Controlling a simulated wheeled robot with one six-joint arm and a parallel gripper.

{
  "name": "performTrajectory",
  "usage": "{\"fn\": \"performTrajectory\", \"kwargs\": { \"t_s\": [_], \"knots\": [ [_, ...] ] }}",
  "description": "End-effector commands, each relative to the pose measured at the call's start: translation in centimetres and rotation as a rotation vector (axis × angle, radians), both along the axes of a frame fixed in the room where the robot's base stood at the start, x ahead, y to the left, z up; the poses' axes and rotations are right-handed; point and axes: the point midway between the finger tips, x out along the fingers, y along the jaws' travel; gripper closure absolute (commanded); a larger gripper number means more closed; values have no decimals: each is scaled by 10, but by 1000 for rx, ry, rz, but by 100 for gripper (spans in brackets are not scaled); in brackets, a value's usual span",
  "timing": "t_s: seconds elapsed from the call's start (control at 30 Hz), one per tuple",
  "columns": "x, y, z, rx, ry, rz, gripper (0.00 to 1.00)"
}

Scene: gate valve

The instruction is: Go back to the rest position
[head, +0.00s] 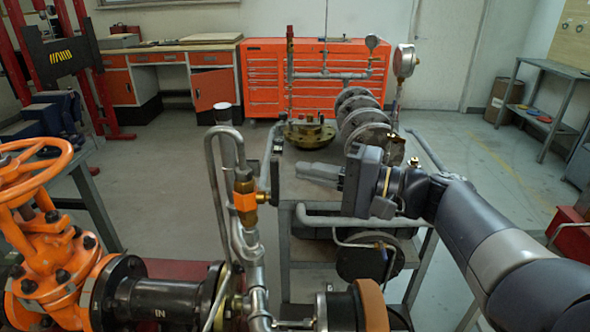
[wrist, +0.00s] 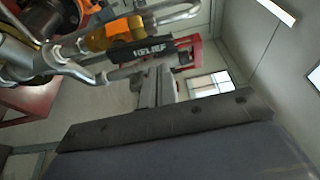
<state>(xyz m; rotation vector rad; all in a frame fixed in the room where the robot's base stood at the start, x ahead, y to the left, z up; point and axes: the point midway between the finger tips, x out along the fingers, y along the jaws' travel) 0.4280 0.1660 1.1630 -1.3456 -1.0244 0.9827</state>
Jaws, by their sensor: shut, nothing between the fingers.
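My gripper (head: 318,172) is at the end of my arm, which reaches in from the right in the head view. Its fingers point left and are shut with nothing visible between them. It hangs in front of the cart top, to the right of the brass relief valve, and looks apart from it. The orange gate valve handwheel (head: 32,172) is at the far left, well away from my gripper.
The brass relief valve (head: 243,190) with its pipes stands left of my gripper; its black RELIEF tag (wrist: 140,50) shows in the wrist view. A metal cart (head: 290,185) carries flanges (head: 362,125) and a gauge (head: 404,60). An orange cabinet (head: 265,90) is behind.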

Motion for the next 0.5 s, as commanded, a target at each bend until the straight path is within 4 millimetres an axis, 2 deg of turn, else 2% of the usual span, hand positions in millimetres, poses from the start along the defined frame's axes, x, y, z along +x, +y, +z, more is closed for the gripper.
{"fn": "performTrajectory", "kwargs": {
  "t_s": [0.03,0.2,0.5],
  "knots": [
    [-2,-10,-1,0,-2,-6,100],
    [-10,-37,-1,0,-1,-6,100],
    [-18,-64,-1,0,-1,-2,100]
  ]
}}
